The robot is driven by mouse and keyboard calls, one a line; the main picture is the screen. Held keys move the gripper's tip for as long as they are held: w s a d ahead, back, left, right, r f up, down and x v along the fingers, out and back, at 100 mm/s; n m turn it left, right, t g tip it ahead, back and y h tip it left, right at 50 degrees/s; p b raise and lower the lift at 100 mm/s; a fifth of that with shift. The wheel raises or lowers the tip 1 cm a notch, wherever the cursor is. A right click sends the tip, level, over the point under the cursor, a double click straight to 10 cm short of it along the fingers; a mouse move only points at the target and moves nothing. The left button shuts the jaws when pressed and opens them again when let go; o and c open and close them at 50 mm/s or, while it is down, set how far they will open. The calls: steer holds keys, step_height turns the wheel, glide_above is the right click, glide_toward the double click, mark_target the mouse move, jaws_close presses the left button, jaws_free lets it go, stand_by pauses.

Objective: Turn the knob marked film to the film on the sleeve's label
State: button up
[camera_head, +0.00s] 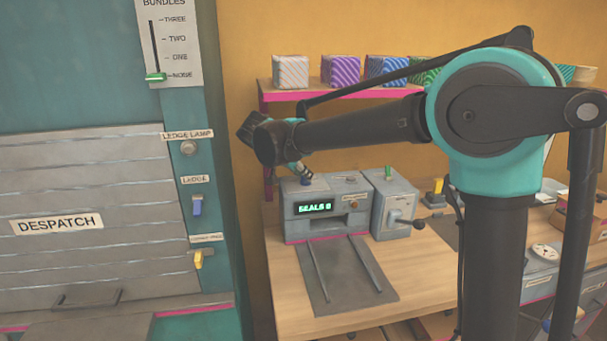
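A grey press (318,221) stands on the wooden bench, its green display reading "SEALS 0".
A dark mat (345,278) with two rails lies before the press. Patterned boxes (341,70) stand on a pink-edged shelf (290,95). The despatch shutter (90,190) and a teal panel with switches fill the left. My arm crosses the right side. Bare bench shows right of the mat.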

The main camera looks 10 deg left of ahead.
steer(key=shift+o, duration=0.5)
steer(key=shift+r, duration=0.1)
steer(key=v, duration=0.7)
steer(key=shift+s+r, duration=0.15)
